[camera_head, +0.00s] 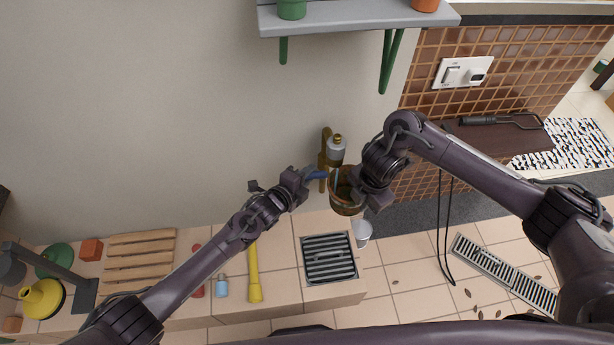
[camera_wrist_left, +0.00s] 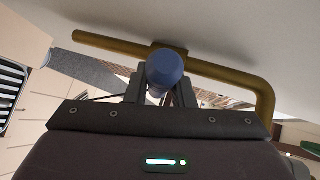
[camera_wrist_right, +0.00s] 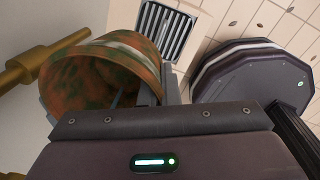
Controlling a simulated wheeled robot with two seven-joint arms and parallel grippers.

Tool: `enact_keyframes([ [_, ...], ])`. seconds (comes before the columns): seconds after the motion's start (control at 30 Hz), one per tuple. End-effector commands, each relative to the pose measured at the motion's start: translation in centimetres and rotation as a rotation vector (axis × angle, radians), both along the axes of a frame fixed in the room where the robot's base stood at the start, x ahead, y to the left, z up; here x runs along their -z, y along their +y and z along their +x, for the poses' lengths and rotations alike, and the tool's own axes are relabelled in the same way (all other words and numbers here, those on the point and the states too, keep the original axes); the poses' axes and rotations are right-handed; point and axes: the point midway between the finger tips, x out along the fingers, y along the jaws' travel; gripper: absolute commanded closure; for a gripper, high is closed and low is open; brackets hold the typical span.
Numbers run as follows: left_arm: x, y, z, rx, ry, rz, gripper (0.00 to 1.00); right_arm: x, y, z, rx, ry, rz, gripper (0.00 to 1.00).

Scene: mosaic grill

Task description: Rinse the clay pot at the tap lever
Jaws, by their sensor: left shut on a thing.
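The clay pot (camera_head: 342,205), brown with green patches, hangs under the brass tap (camera_head: 324,160) near the wall. It shows open-mouthed in the right wrist view (camera_wrist_right: 85,80). My right gripper (camera_head: 360,192) is shut on the pot's wall and holds it above the counter. My left gripper (camera_head: 306,177) is shut on the blue tap lever (camera_head: 317,175). The lever's round blue end also shows between the fingers in the left wrist view (camera_wrist_left: 165,70). A pale blue streak shows at the pot's mouth; I cannot tell for sure that it is water.
A slatted drain grate (camera_head: 329,260) lies in the counter below, with a white cup (camera_head: 362,231) beside it. A yellow tool (camera_head: 254,275), a light blue bottle (camera_head: 221,287) and a wooden rack (camera_head: 140,256) are left. A grey shelf (camera_head: 350,16) hangs above.

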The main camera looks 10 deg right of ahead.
Motion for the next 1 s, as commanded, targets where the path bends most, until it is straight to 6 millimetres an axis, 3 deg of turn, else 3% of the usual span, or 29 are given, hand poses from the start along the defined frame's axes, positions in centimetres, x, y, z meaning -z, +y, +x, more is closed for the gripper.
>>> enact_keyframes([
  [0.2, -0.57, -0.08, 0.01, -0.001, 0.003, 0.109, 1.0, -0.02, 0.01, 0.03, 0.0, -0.001, 0.0, 1.0],
  [0.5, -0.59, -0.08, 0.0, -0.002, 0.004, 0.118, 1.0, -0.02, 0.0, 0.03, 0.0, -0.001, 0.0, 1.0],
  [0.53, -0.58, -0.08, 0.0, -0.002, 0.004, 0.118, 0.77, -0.02, 0.0, 0.03, 0.0, -0.001, 0.0, 1.0],
  [0.7, -0.58, -0.09, 0.0, -0.001, 0.005, 0.117, 0.56, -0.03, 0.0, 0.03, 0.0, -0.001, 0.0, 1.0],
  [1.0, -0.64, -0.04, -0.09, 0.0, 0.005, 0.116, 0.56, -0.03, 0.0, 0.03, 0.0, -0.001, 0.0, 1.0],
])
